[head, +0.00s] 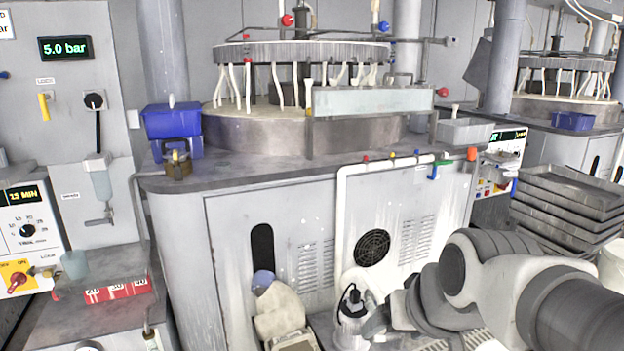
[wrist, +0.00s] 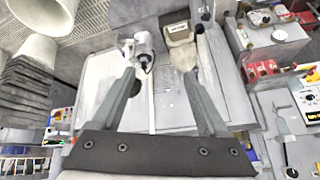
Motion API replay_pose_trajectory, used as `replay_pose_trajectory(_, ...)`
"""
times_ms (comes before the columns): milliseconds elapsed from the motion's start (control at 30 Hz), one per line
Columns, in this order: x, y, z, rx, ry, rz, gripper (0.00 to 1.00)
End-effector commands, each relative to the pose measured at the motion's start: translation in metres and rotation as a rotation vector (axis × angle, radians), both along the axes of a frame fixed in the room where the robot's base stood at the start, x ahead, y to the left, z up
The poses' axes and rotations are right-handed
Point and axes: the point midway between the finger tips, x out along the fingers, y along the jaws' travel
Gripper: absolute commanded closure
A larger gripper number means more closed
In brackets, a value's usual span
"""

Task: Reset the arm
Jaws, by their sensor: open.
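My grey arm (head: 520,285) reaches in from the lower right of the head view. My gripper (wrist: 167,72) shows in the wrist view with its two dark fingers spread wide apart. Nothing is between the fingers that I can see as held. In the head view the fingers cannot be clearly made out, low at the bottom edge near a white metal canister (head: 352,315).
The polishing machine cabinet (head: 270,215) stands ahead, with the round platen (head: 260,130) on top. A blue box (head: 172,120) sits on its left corner. Stacked grey trays (head: 570,195) stand at right. A side bench (head: 75,320) with a red numbered block (head: 118,291) is at left.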

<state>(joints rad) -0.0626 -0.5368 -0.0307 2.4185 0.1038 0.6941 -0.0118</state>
Motion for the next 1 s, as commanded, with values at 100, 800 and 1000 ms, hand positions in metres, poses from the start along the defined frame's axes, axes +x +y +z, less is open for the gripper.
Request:
replay_pose_trajectory(100,-0.036,-0.012,0.0,-0.05,0.026,-0.003,0.22)
replay_pose_trajectory(800,-0.073,-0.025,0.129,-0.109,0.073,-0.011,0.22)
replay_pose_trajectory(1000,-0.073,-0.025,0.171,-0.109,0.072,-0.011,0.22)
